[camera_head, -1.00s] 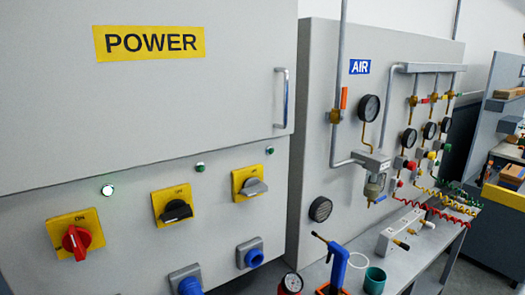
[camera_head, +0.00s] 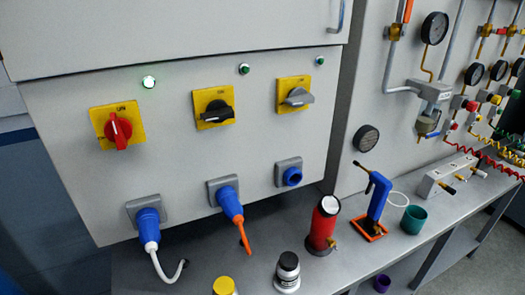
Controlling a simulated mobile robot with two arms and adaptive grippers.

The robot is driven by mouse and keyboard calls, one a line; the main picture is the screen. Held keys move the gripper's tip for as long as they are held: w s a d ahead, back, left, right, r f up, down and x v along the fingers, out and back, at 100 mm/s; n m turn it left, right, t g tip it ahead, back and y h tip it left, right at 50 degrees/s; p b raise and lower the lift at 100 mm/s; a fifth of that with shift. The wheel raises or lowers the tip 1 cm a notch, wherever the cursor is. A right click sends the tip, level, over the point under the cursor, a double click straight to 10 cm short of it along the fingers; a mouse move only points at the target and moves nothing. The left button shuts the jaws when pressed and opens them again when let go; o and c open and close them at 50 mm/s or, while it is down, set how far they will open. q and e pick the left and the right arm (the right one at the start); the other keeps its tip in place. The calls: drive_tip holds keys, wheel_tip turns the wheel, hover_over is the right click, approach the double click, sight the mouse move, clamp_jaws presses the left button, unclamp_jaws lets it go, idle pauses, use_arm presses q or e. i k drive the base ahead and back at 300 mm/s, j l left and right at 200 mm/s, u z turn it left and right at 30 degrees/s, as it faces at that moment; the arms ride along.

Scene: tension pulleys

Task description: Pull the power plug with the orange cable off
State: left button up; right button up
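The blue power plug with the orange cable (camera_head: 230,204) sits in the middle socket (camera_head: 215,184) on the lower front of the grey power cabinet. Its short orange cable (camera_head: 244,236) hangs down from it. To its left, a blue plug with a white cable (camera_head: 149,226) sits in another socket. The right socket (camera_head: 288,173) holds no cable. Neither of my grippers shows in the head view.
Red (camera_head: 117,131), black (camera_head: 215,112) and grey (camera_head: 297,97) switches on yellow plates are above the sockets.

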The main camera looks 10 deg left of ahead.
sight(233, 210)
drive_tip(key=i+l+u, duration=0.1)
drive_tip(key=l+u, duration=0.25)
drive_tip(key=l, duration=0.7)
drive_tip(key=l+u, duration=0.35)
drive_tip(key=l, duration=0.75)
